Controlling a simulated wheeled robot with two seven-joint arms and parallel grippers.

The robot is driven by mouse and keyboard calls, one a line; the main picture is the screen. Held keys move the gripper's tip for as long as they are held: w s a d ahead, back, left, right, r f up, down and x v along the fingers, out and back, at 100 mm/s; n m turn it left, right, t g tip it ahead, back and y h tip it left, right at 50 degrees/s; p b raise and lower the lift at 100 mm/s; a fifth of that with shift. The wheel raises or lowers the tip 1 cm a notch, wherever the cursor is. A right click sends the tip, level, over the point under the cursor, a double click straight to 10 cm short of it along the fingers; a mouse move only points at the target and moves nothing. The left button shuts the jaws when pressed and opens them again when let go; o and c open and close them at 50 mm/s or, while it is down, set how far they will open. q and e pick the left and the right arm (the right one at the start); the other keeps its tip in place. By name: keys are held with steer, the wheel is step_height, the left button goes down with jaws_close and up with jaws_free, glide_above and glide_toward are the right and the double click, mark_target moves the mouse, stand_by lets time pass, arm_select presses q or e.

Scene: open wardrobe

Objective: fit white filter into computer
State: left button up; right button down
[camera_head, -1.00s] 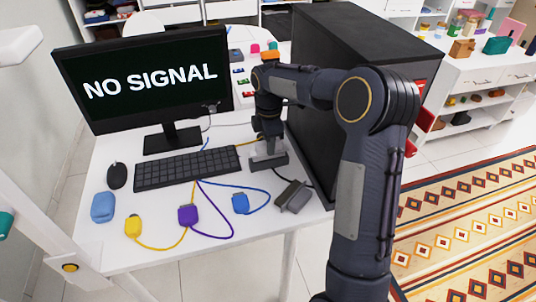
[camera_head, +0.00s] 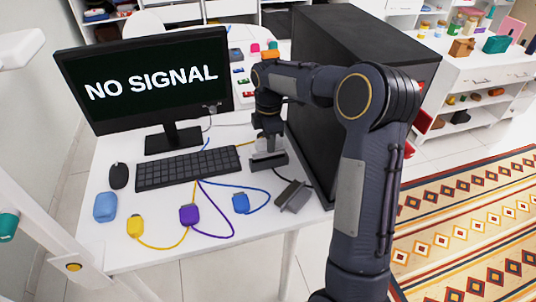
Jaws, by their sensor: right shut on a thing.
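The computer (camera_head: 345,75) is a large black tower standing at the right of the white desk, with its left side towards my right gripper. My right gripper (camera_head: 268,161) points down close beside the tower, low over the desk, and is shut. A small pale piece shows at its jaws, probably the white filter, but the gripper covers most of it and I cannot tell its shape. I cannot tell whether it touches the tower. My left gripper is not in view.
A monitor (camera_head: 146,80), keyboard (camera_head: 188,168) and mouse (camera_head: 118,176) occupy the desk (camera_head: 200,250). Yellow (camera_head: 135,226), purple (camera_head: 189,214) and blue (camera_head: 241,204) plugs with cables lie in front. A dark grey block (camera_head: 293,196) lies near the gripper.

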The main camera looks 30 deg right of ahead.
steer(key=shift+r+p, duration=1.85)
steer(key=shift+r, duration=0.2)
steer(key=shift+f, duration=0.1)
